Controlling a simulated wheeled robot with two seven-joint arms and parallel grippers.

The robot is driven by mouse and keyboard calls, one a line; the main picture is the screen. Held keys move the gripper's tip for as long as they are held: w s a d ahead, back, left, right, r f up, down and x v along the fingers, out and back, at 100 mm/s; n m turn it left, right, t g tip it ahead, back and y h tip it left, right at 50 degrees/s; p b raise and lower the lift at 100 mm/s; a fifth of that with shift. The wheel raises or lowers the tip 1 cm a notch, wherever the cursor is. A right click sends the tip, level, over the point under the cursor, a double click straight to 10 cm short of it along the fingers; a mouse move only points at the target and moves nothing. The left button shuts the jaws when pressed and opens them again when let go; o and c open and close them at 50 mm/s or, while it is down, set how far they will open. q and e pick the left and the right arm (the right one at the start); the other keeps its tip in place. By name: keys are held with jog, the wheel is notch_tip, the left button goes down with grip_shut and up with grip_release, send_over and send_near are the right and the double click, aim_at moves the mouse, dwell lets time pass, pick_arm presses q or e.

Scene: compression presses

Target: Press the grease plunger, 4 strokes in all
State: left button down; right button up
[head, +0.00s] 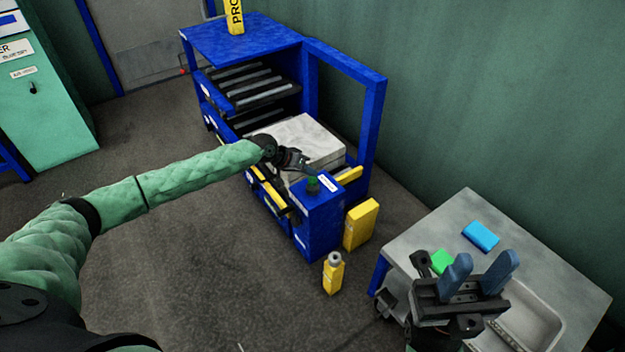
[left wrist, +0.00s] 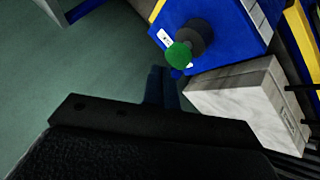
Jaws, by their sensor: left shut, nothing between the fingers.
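The grease plunger, a round green knob (head: 313,180) on a dark collar, stands on top of the blue box at the front of the press. It also shows in the left wrist view (left wrist: 180,54), with a white label beside it. My left gripper (head: 308,168) is shut and empty, just above and beside the knob; whether it touches cannot be told in the head view. In the left wrist view its closed fingertips (left wrist: 161,72) point toward the knob with a small gap in the picture. My right gripper (head: 482,272) is open and empty over the grey table.
The blue press frame (head: 372,110) holds a pale block (head: 300,138) behind the plunger. A yellow box (head: 361,224) and a yellow bottle (head: 333,274) stand on the floor. The grey table (head: 440,228) carries a blue block (head: 481,236) and a green block (head: 441,261).

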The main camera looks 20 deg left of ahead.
aim_at(309, 180)
pick_arm(q)
jog(key=shift+f, duration=0.3)
jog(key=shift+f, duration=1.05)
dwell(1.7)
jog(key=shift+r, duration=0.15)
jog(key=shift+r+p, duration=1.1)
jog(key=shift+r, duration=0.1)
jog(key=shift+r+p, duration=2.2)
jog(key=shift+r, duration=0.3)
dwell(0.5)
